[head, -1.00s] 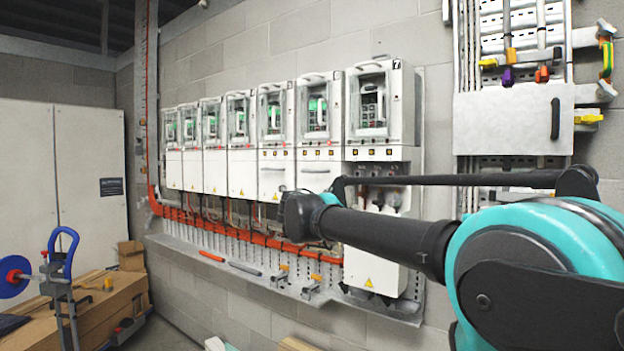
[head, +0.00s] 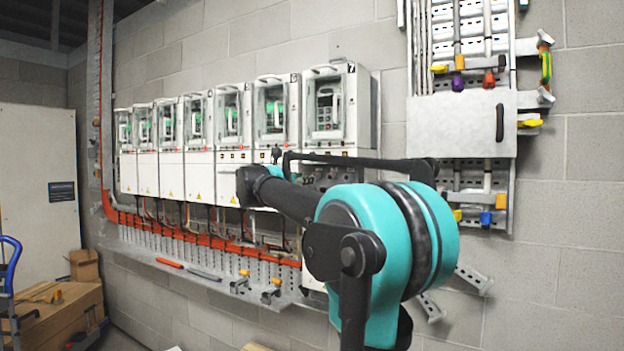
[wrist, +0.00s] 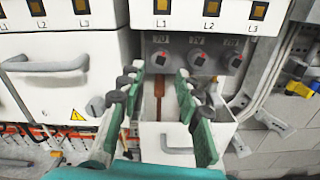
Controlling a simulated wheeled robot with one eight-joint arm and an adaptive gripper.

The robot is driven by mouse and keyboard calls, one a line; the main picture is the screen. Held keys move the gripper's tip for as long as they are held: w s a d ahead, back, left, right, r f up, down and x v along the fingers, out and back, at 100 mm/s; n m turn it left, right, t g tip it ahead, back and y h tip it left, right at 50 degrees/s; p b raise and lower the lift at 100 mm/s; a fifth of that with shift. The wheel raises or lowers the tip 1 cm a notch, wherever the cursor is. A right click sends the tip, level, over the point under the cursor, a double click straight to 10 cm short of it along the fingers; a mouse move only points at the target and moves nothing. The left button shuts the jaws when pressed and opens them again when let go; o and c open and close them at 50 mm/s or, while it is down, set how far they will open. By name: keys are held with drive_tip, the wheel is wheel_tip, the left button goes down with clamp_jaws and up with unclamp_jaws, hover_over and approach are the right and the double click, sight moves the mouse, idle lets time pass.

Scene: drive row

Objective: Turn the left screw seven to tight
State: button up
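Drive seven (head: 338,110) is the rightmost white drive on the wall in the head view. Its lower section is open, and the wrist view shows a grey panel with three dark round screws in a row under small labels. The left screw (wrist: 160,57) is straight ahead, just above the gap between my fingertips. My gripper (wrist: 158,72) is open, its green and black fingers apart on either side of a brown upright strip (wrist: 158,90) below the left screw. I cannot tell whether anything is touched. The arm hides the gripper in the head view.
An open white cover (wrist: 180,143) hangs below the screws. A neighbouring drive with a grey handle (wrist: 45,66) is at left. Orange trunking (head: 200,235) and a ledge with loose tools (head: 190,272) run below the drives. A tool rack (head: 462,125) hangs at right.

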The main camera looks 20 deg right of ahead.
drive_tip(key=x, duration=0.6)
drive_tip(key=shift+d, duration=0.15)
clamp_jaws()
